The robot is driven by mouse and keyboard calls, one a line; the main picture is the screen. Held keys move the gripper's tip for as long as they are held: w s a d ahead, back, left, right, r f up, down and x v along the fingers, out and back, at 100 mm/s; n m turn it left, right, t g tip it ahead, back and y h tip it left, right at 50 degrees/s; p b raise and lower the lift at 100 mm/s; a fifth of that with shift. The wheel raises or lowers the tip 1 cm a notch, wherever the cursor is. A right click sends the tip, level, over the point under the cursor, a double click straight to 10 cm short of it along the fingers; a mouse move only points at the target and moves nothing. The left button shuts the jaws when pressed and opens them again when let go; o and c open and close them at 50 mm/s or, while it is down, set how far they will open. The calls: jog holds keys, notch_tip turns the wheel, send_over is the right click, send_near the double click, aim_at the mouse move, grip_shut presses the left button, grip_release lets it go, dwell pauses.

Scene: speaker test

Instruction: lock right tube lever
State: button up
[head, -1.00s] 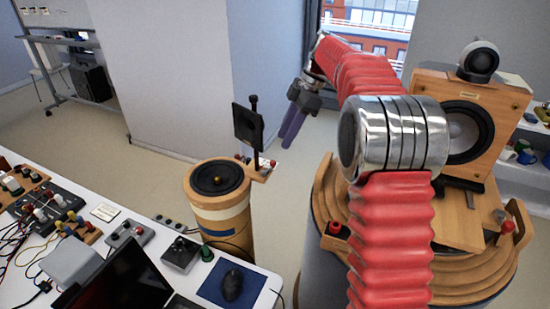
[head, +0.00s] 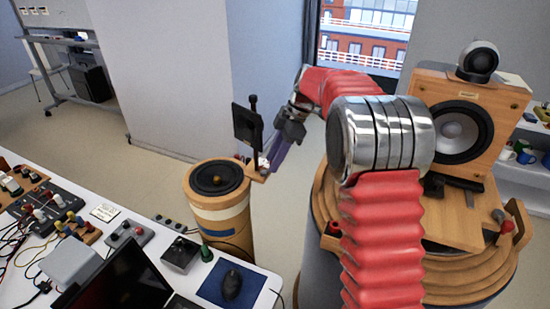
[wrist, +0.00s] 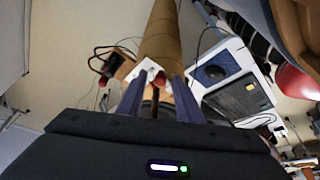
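The wooden tube (head: 220,215) stands upright on the floor with a black speaker cone on top. A small wooden bracket (head: 258,177) sticks out at its right rim, with a black post and plate (head: 246,127) above it. My gripper (head: 275,164) is at this bracket in the head view and partly hides it. In the wrist view my gripper (wrist: 159,77) is open, with its two purple fingers apart. A white lever plate (wrist: 149,67) and a red knob (wrist: 158,80) show between the fingertips, in front of the tube (wrist: 163,35). I cannot tell whether they touch.
A white table (head: 140,262) with a laptop, mouse pad (head: 230,284) and control boxes stands at the left front. A wooden speaker box (head: 462,120) on a round wooden stand is at the right. The floor behind the tube is clear.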

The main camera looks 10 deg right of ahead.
grip_shut()
dwell(0.5)
jog(key=shift+s+a+m+t+h, duration=0.1)
jog(key=shift+s+m+t+h, duration=0.55)
jog(key=shift+m, duration=1.65)
jog(key=shift+s+a+m+t+h, duration=0.1)
jog(key=shift+s+m+t+h, duration=0.25)
jog(key=shift+s+m+t, duration=1.25)
jog(key=shift+s+a+m+g+h, duration=0.15)
jog(key=shift+s+m+h, duration=0.25)
jog(key=shift+m, duration=2.6)
jog(key=shift+w, duration=0.1)
jog(key=shift+o, duration=0.2)
grip_release()
jog(key=shift+d+r, duration=0.1)
jog(key=shift+r, duration=0.05)
